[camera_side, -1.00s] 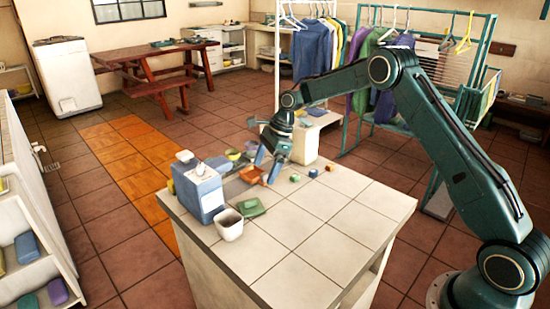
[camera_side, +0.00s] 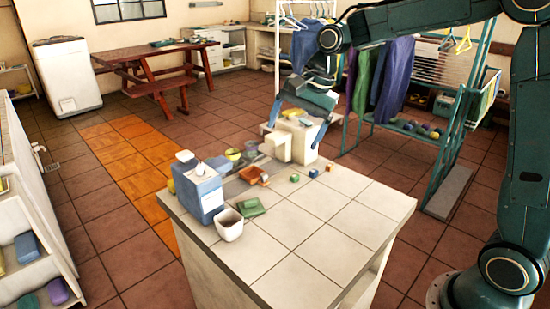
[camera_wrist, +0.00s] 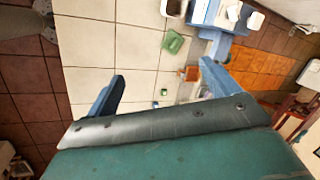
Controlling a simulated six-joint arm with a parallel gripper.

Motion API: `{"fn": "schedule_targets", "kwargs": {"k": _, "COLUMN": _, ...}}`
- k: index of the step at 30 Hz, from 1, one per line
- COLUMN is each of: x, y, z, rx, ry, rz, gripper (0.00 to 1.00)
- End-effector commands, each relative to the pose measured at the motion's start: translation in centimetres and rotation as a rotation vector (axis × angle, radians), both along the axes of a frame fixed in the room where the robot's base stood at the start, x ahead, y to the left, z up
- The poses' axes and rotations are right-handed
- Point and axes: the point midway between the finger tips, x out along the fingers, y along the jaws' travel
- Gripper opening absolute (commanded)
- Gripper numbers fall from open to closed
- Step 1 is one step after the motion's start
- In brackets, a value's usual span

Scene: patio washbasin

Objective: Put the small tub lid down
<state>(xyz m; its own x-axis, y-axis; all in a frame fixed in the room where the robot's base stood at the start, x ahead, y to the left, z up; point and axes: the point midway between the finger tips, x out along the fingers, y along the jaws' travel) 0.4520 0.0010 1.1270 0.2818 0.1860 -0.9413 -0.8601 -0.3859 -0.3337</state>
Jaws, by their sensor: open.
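A small orange-brown square piece (camera_side: 250,175) lies on the white tiled counter near its back edge. It also shows in the wrist view (camera_wrist: 188,73). A small pale item (camera_side: 265,177) sits at its right side. I cannot tell for sure which of these is the small tub lid. A flat green square piece (camera_side: 251,208) lies nearer the front. My gripper (camera_side: 296,137) is above the far edge of the counter, up and to the right of the orange piece. Its blue fingers are spread with nothing between them, as the wrist view also shows (camera_wrist: 162,72).
A blue-and-white container (camera_side: 199,190) and a white cup (camera_side: 229,224) stand at the counter's left. Small cubes (camera_side: 294,178) lie right of the orange piece. A cream block (camera_side: 278,146) stands near my gripper. The counter's front and right are clear.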

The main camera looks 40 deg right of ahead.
Motion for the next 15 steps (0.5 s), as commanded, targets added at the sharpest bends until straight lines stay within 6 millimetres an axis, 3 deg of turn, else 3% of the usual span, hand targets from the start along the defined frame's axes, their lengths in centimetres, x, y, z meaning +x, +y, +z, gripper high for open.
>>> {"fn": "schedule_targets", "kwargs": {"k": 6, "x": -5.4, "y": 0.7, "z": 2.8, "rx": -0.106, "ry": -0.079, "rz": 0.197, "gripper": 0.88}}
{"fn": "schedule_targets", "kwargs": {"k": 15, "x": -12.9, "y": 1.0, "z": 4.6, "rx": -0.261, "ry": -0.167, "rz": 0.466, "gripper": 0.88}}
